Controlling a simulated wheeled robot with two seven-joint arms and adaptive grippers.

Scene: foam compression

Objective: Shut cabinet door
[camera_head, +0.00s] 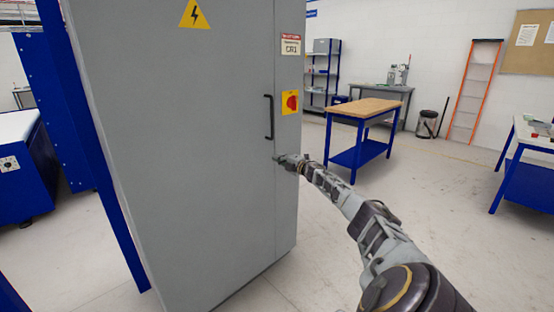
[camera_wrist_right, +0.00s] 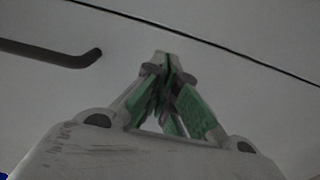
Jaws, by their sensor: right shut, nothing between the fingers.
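The grey cabinet door (camera_head: 190,150) fills the left half of the head view, with a yellow warning triangle high on it. It looks flush with the cabinet frame (camera_head: 287,190), with a thin dark seam between them. A black bar handle (camera_head: 268,118) is near the door's right edge. My right gripper (camera_head: 277,158) is shut and empty at the door's edge below the handle. In the right wrist view, its closed fingertips (camera_wrist_right: 163,55) are close to the grey surface, near the handle (camera_wrist_right: 60,56) and the seam; contact cannot be told. My left gripper is out of view.
A red rotary switch on a yellow plate (camera_head: 290,102) is on the cabinet frame right of the handle. A wood-topped blue table (camera_head: 366,107) stands behind at right, and another table (camera_head: 530,135) at the far right. Open floor lies right of the cabinet.

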